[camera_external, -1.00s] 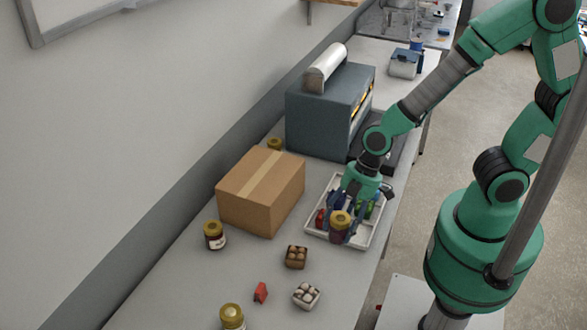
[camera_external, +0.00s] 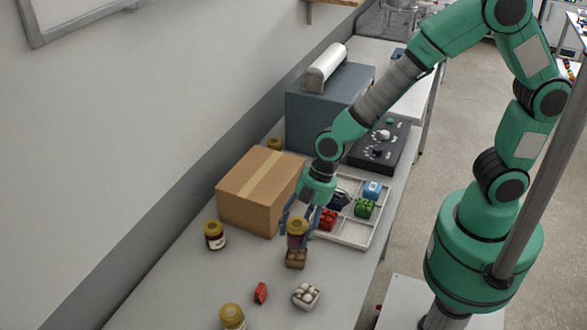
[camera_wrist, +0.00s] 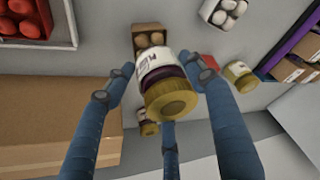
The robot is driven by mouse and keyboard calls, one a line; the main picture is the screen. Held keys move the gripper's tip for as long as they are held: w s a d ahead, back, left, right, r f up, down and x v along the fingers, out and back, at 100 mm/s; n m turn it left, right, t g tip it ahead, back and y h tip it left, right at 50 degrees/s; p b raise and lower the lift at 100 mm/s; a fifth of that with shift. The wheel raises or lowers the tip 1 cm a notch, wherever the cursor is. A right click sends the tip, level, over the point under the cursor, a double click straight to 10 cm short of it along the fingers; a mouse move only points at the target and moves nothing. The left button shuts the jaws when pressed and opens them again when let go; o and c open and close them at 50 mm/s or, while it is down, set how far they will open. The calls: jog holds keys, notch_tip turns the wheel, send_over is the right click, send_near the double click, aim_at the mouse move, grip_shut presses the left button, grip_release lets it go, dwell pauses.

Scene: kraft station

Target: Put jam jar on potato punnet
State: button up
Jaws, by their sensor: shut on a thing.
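My gripper (camera_external: 297,222) is shut on a jam jar (camera_external: 297,228) with a yellow lid and dark contents. In the wrist view the blue fingers (camera_wrist: 165,85) close around the jar (camera_wrist: 168,90), its lid toward the camera. The potato punnet (camera_external: 296,260), a small brown box with round brown potatoes, stands on the table. In the external view the jar is right over the punnet and overlaps its back part. In the wrist view the punnet (camera_wrist: 148,36) shows just beyond the jar. I cannot tell whether jar and punnet touch.
A cardboard box (camera_external: 258,190) stands close left of my gripper. A white divided tray (camera_external: 345,236) with several coloured items is to the right. A white punnet (camera_external: 306,296), a red item (camera_external: 261,292) and other jars (camera_external: 215,236) stand nearby.

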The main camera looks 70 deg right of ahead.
aim_at(297, 238)
dwell(0.4)
jog(key=shift+f+b, duration=0.4)
jog(key=shift+f, duration=1.35)
jog(key=shift+f, duration=0.15)
jog(key=o, duration=1.5)
jog(key=shift+r, duration=0.2)
jog(key=shift+r, duration=0.2)
jog(key=p+v, duration=0.2)
jog(key=v, duration=0.9)
jog(key=shift+s+d+r, duration=0.1)
jog(key=shift+r, duration=0.15)
